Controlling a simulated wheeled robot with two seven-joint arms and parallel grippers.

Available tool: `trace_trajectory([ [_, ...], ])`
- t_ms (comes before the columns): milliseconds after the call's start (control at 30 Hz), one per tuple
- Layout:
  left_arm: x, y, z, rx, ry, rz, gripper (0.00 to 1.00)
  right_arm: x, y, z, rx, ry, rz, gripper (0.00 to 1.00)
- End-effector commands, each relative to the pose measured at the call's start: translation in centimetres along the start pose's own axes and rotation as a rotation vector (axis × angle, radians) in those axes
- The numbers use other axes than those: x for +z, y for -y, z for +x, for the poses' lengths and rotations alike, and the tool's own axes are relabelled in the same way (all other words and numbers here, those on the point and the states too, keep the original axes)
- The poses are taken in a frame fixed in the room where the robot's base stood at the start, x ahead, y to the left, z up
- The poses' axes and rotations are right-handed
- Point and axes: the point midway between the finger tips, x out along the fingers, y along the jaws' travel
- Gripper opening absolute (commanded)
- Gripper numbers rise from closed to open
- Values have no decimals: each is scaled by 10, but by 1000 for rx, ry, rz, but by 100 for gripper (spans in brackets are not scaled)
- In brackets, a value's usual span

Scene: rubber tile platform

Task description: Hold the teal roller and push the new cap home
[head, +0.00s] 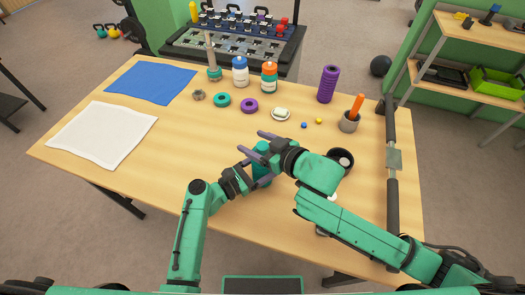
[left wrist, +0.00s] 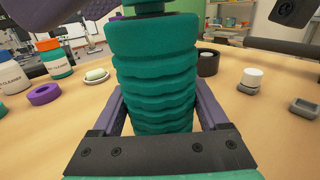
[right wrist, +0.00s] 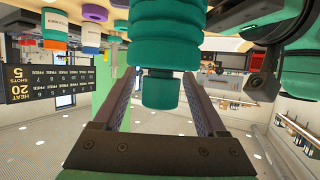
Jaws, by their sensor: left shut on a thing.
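The teal roller (head: 262,172) stands about upright in my left gripper (head: 254,180). In the left wrist view its ridged body (left wrist: 152,75) fills the space between the two fingers, which press on its sides. A narrower teal end piece (right wrist: 160,90) shows on the roller in the right wrist view, with a dark seam above it. I cannot tell whether this is the new cap or how deep it sits. My right gripper (head: 250,141) is at the roller's top end, fingers spread on both sides of the end piece with small gaps.
A purple roller (head: 328,84), teal ring (head: 222,99), purple ring (head: 249,105), soap dish (head: 281,115) and bottles (head: 240,72) stand at the back. A black cup (head: 341,160) is right of the grippers. Blue (head: 150,82) and white (head: 100,132) cloths lie left. The front-left table is clear.

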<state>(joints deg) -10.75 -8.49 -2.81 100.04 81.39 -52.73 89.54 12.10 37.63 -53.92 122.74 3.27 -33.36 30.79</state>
Motion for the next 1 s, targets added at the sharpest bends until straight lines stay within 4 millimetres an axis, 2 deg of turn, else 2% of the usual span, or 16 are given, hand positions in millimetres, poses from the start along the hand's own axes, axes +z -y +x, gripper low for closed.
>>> trace_trajectory([
  [233,0,0,0,0,-1,0,12,0,0,-7,0,0,0,74],
  [500,-1,0,0,0,-1,0,12,2,0,-61,1,5,0,74],
  [600,-1,0,0,0,-1,-1,12,1,0,-73,0,2,-1,74],
  [1000,0,0,0,0,-1,0,12,0,0,-75,0,0,0,74],
])
